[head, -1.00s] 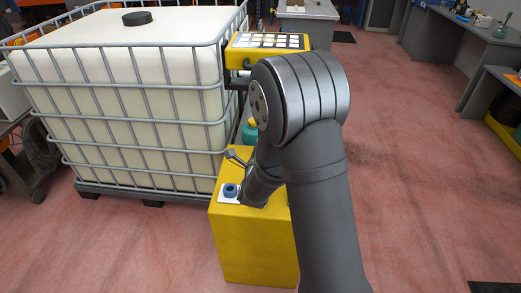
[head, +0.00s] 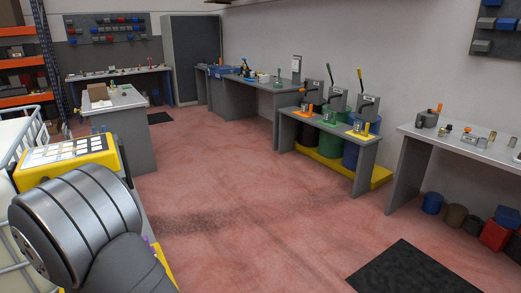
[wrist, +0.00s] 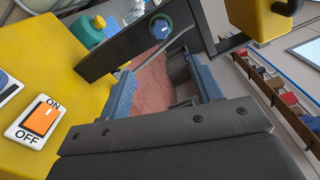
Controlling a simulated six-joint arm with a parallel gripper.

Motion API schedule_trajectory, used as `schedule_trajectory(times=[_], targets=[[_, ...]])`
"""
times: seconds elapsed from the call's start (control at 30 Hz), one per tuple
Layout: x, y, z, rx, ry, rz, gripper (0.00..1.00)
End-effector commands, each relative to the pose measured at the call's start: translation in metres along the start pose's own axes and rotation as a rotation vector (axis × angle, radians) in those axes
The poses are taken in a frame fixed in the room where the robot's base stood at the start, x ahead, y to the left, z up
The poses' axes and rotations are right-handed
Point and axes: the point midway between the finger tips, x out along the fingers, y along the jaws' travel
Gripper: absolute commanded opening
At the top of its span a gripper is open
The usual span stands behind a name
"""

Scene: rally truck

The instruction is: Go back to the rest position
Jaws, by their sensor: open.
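My gripper (wrist: 163,88) shows in the wrist view, with its two blue-padded fingers apart and red floor visible between them. It holds nothing. It is beside a yellow box (wrist: 60,60) bearing an orange ON/OFF switch (wrist: 41,119), and looks apart from both. In the head view my dark arm fills the lower left corner. My gripper is out of that view.
In the wrist view a dark bar with a blue round knob (wrist: 161,27) crosses above the fingers, near a teal bottle (wrist: 88,30). In the head view a yellow panel (head: 106,150) stands behind my arm. Benches (head: 400,172) line the wall; the middle floor is clear.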

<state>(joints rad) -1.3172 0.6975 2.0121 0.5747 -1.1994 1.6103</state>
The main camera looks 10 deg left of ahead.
Motion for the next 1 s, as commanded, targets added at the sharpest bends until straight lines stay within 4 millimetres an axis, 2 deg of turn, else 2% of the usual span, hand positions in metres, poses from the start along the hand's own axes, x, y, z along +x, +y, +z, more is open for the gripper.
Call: schedule_trajectory(times=[0.17,0.8,1.0], targets=[[0.014,0.000,0.000,0.001,0.001,-0.001,0.59],[0.137,-0.001,-0.001,0.001,0.002,-0.003,0.59],[0.163,-0.001,-0.001,0.001,0.001,-0.003,0.59]])
